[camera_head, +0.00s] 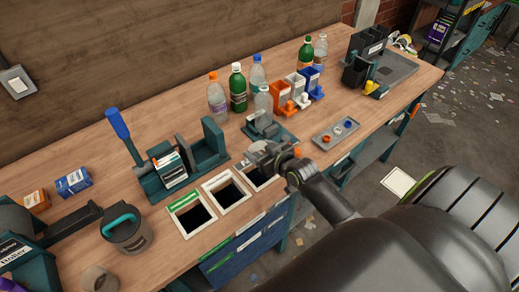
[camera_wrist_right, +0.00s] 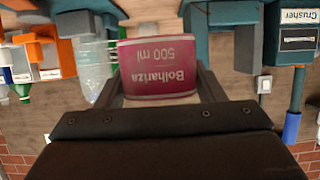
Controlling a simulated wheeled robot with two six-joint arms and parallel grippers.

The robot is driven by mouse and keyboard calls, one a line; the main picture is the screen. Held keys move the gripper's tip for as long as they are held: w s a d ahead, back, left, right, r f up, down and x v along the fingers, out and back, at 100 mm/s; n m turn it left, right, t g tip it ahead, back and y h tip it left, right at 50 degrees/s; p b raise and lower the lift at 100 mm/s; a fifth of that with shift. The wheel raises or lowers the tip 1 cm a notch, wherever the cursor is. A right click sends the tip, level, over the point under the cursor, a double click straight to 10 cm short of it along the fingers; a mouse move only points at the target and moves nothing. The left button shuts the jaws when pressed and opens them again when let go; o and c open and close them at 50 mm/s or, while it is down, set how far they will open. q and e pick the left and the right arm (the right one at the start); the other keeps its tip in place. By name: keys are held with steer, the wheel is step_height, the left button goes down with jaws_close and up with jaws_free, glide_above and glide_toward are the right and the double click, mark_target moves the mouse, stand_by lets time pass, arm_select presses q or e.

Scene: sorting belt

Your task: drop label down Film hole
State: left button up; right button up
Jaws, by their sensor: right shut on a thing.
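My right gripper (camera_head: 262,158) is above the rightmost of three square holes in the bench. It is shut on a dark pink label (camera_wrist_right: 160,68) reading "Bolhariza 500 ml", seen upside down in the right wrist view. The label cannot be made out in the head view. The left hole (camera_head: 186,201) has a green strip on its white frame, and the middle hole (camera_head: 214,179) has a white frame. The right hole (camera_head: 249,183) is partly covered by my gripper. I cannot read which one is marked Film. My left gripper is not in view.
A clear bottle (camera_head: 263,104) stands in a teal holder just behind my right gripper. The teal crusher (camera_head: 212,139) with a blue lever stands behind the holes. A mug (camera_head: 122,233) is at left, and a small tray (camera_head: 336,133) lies to the right.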

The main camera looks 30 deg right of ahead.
step_height(320, 180, down, 11)
steer(key=b, duration=0.9)
steer(key=shift+a, duration=0.1)
steer(key=shift+s, duration=0.1)
steer(key=o, duration=0.7)
steer(key=shift+f, duration=0.1)
steer(key=shift+s, duration=0.1)
steer(key=shift+s, duration=0.15)
